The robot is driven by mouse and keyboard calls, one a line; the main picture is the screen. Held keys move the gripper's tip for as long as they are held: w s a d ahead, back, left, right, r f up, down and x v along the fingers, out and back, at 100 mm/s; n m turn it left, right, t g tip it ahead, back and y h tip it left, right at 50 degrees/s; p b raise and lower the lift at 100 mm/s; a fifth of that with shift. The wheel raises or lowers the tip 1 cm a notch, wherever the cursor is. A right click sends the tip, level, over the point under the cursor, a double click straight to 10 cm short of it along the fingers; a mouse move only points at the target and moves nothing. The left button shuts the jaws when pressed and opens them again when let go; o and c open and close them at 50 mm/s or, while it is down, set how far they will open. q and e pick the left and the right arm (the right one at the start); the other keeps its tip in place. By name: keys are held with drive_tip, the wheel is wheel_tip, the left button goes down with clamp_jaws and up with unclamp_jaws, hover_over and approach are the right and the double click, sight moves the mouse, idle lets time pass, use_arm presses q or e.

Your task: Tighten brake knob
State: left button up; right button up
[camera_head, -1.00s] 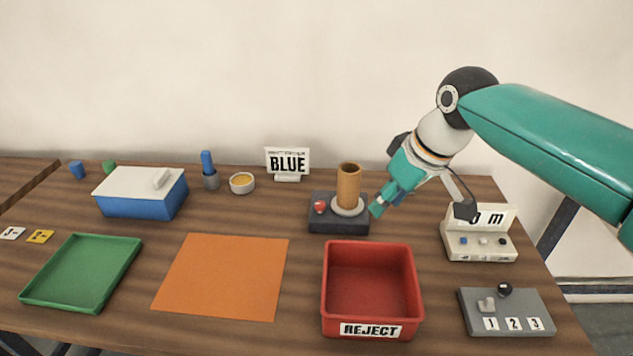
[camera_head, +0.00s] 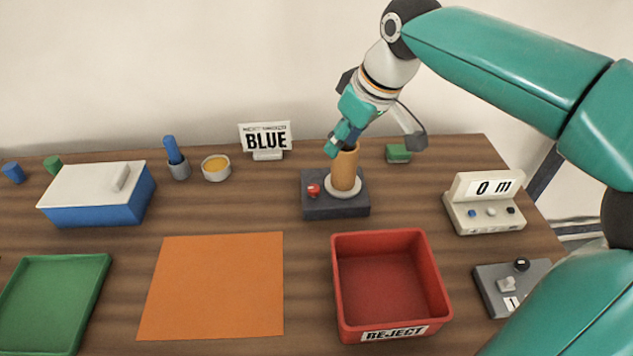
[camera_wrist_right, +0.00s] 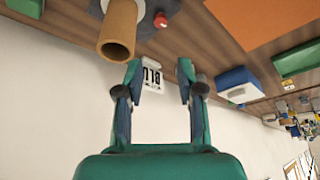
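A dark base (camera_head: 318,207) stands at the back middle of the table. It bears a small red knob (camera_head: 313,190) on its left and an upright brown tube (camera_head: 345,171) on a pale disc. Which part is the brake knob is not labelled. My right gripper (camera_head: 346,138) is at the top of the tube, partly overlapping it in the head view. In the right wrist view my gripper (camera_wrist_right: 160,70) has its fingers apart with nothing between them. The tube (camera_wrist_right: 118,32) and red knob (camera_wrist_right: 160,20) lie beyond the fingertips. My left gripper is out of view.
A red REJECT bin (camera_head: 390,280) stands in front of the base, an orange mat (camera_head: 215,285) to its left. A BLUE sign (camera_head: 266,138) and green block (camera_head: 398,153) stand behind. A display box (camera_head: 485,205) and grey switch box (camera_head: 495,290) are right.

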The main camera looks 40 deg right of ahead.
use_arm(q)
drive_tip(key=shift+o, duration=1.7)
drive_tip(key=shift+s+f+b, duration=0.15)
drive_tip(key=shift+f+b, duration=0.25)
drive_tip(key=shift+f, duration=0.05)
use_arm(e)
approach(315, 189)
drive_tip(key=x, duration=0.8)
drive_tip(key=shift+w+f, duration=0.15)
drive_tip(key=shift+f, duration=0.1)
clamp_jaws()
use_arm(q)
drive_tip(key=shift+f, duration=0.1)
